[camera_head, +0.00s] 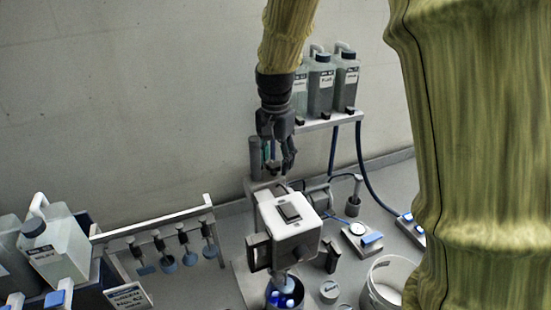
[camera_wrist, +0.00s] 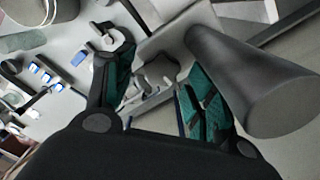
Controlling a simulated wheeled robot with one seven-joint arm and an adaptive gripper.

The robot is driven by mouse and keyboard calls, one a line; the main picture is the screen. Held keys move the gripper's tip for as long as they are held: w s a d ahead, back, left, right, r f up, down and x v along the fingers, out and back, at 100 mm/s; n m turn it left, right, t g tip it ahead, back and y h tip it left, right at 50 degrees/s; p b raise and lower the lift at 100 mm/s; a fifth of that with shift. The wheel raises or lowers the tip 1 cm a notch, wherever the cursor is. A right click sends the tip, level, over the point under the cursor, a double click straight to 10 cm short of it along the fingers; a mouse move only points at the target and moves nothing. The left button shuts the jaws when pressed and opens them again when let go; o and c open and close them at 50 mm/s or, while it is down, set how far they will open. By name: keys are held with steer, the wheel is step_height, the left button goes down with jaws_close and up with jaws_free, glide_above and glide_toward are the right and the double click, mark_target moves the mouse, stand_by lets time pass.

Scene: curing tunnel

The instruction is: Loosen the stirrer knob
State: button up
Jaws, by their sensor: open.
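The overhead stirrer (camera_head: 285,228) is a pale box with a black switch on top, held over a vessel with blue contents (camera_head: 284,294). A dark grey post (camera_head: 255,155) stands behind it and fills the right of the wrist view (camera_wrist: 255,85). A dark lobed knob (camera_wrist: 158,72) shows between my fingers in the wrist view, beside the post; I take it to be the stirrer knob. My gripper (camera_head: 278,165) points down beside the post, above and behind the stirrer box. Its teal-padded fingers (camera_wrist: 158,88) are apart, one on each side of the knob; contact is not visible. The knob is not clear in the head view.
A shelf with several jugs (camera_head: 321,85) stands behind my gripper. A rail with hanging stirring tools (camera_head: 185,250) and a large jug (camera_head: 55,255) are at left. A white bucket (camera_head: 384,285), a gauge (camera_head: 357,230) and hoses lie at right.

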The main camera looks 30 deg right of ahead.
mark_target(275, 163)
steer(key=shift+r, duration=0.1)
step_height(275, 163, up, 12)
stand_by(0.6)
